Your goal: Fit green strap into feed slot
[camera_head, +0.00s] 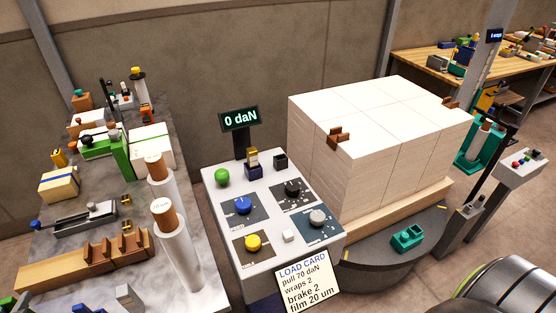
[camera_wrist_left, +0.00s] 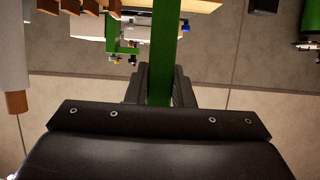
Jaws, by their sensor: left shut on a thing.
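In the left wrist view my left gripper (camera_wrist_left: 161,78) is shut on the green strap (camera_wrist_left: 163,40). The strap is a flat green band that runs from between the dark fingers to the top edge of the picture. A green frame with a pale body (camera_wrist_left: 115,40) lies just left of the strap there. In the head view a green upright piece (camera_head: 121,155) stands among green and white devices on the grey bench. I cannot tell whether it is the strap. No feed slot can be made out. My right gripper is not seen.
The marbled bench (camera_head: 80,235) is crowded with a brown rack (camera_head: 85,268) and white rolls (camera_head: 177,240). A control console (camera_head: 270,215) with knobs reads "0 daN" on its display (camera_head: 240,120). A large pale stack (camera_head: 385,130) stands right of it.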

